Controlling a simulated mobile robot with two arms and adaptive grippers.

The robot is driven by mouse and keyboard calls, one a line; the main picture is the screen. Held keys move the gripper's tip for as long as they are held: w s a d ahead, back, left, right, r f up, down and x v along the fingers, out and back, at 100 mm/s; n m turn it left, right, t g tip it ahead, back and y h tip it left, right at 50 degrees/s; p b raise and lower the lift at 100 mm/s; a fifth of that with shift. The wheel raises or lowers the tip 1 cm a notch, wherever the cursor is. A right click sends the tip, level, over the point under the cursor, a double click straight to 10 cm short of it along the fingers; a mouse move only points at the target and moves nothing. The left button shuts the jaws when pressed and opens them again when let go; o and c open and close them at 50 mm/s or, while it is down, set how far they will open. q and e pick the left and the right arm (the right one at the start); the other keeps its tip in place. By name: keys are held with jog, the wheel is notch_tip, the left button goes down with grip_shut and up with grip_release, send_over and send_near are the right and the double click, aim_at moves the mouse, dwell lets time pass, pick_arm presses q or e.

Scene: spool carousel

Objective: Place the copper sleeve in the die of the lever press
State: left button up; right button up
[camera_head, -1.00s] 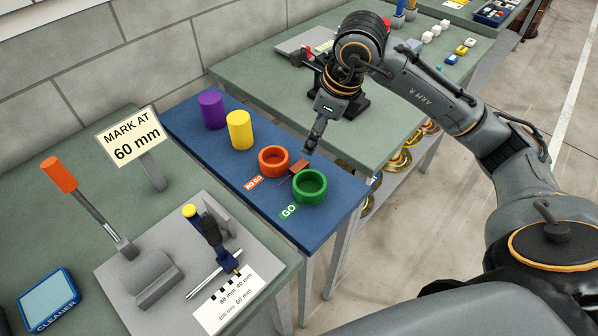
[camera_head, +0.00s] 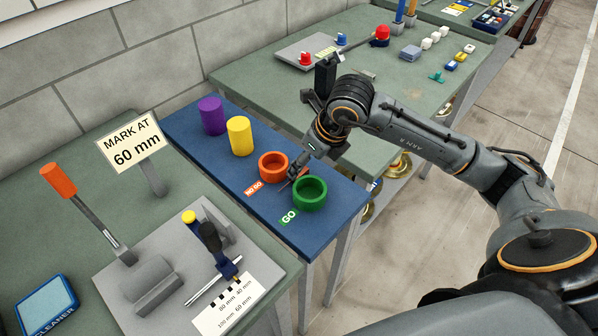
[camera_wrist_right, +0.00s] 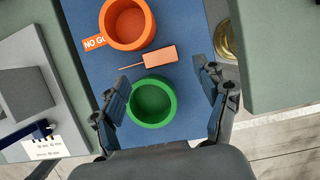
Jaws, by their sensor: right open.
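My right gripper (camera_head: 291,179) is open and points down over the blue table, by the orange and green rings. In the right wrist view its open fingers (camera_wrist_right: 162,76) are spread to either side of the green ring, with nothing between them held. A copper-coloured block-like piece (camera_wrist_right: 160,57) with a thin rod lies between the rings; I cannot tell whether it is the copper sleeve. In the head view the gripper hides most of it. A black upright (camera_head: 326,76) with a red-knobbed lever (camera_head: 381,33) behind my arm may be the lever press; its die is hidden. My left gripper is out of view.
The orange NO GO ring (camera_head: 273,166) and green GO ring (camera_head: 309,194) stand close together. Purple (camera_head: 213,115) and yellow (camera_head: 240,136) cylinders stand at the back left. A grey fixture with an orange-handled lever (camera_head: 60,180) is on the left table.

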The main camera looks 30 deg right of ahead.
aim_at(301, 173)
jog(key=shift+w+a+f+p, duration=0.1)
jog(key=shift+w+f+p, duration=0.05)
jog(key=shift+f+p, duration=0.2)
jog(key=p+x, duration=0.1)
jog(key=x, duration=0.2)
jog(key=shift+w+f, duration=0.2)
jog(key=shift+w, duration=0.1)
jog(key=shift+w+f, duration=0.15)
jog(key=shift+f, duration=0.25)
jog(key=shift+c, duration=0.2)
jog(key=c, duration=1.1)
jog(key=shift+r, duration=0.1)
